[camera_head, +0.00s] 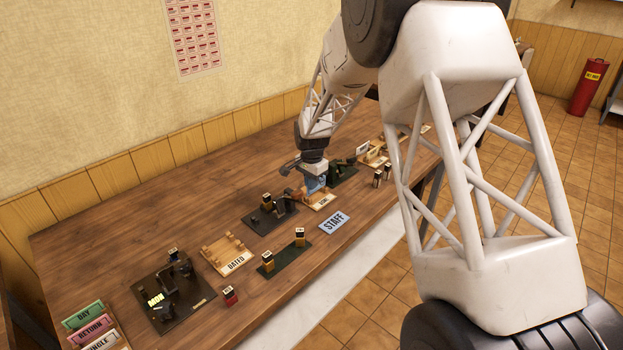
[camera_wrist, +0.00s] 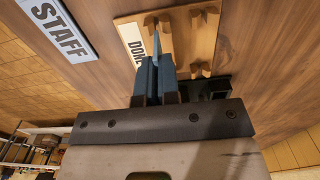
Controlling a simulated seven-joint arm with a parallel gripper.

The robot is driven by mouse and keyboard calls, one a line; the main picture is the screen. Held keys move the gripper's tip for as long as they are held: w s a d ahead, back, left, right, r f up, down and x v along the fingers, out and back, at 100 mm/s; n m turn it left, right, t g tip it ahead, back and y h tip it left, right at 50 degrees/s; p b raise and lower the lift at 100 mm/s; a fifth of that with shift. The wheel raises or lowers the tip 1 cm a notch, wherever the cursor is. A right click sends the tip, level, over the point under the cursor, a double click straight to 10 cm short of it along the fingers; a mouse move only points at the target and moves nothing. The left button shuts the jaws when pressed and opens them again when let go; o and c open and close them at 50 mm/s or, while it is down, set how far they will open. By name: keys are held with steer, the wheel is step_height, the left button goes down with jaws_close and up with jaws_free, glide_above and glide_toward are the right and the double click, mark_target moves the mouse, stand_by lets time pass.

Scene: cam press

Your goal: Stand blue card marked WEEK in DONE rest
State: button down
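The DONE rest (camera_wrist: 205,45) is a light wooden board with pairs of small brown pegs and a DONE label; in the head view it lies under my gripper (camera_head: 316,184). In the wrist view my gripper (camera_wrist: 157,72) has its two blue fingers closed on a thin blue card (camera_wrist: 156,43), seen edge-on. Its wording is hidden, so I cannot read WEEK. The card's far edge lines up with the gap between one pair of pegs. I cannot tell whether it touches the board.
A blue STAFF card (camera_head: 335,221) lies flat in front of the rest. A wooden DATED rest (camera_head: 229,254), dark presses (camera_head: 270,215) and a green base with stamps (camera_head: 286,256) stand to the left. Coloured cards (camera_head: 90,325) stand at the lower left.

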steer(key=shift+f, duration=1.15)
steer(key=shift+f, duration=0.25)
steer(key=c, duration=0.7)
jaws_free()
steer(key=shift+r, duration=3.5)
steer(key=shift+r, duration=0.1)
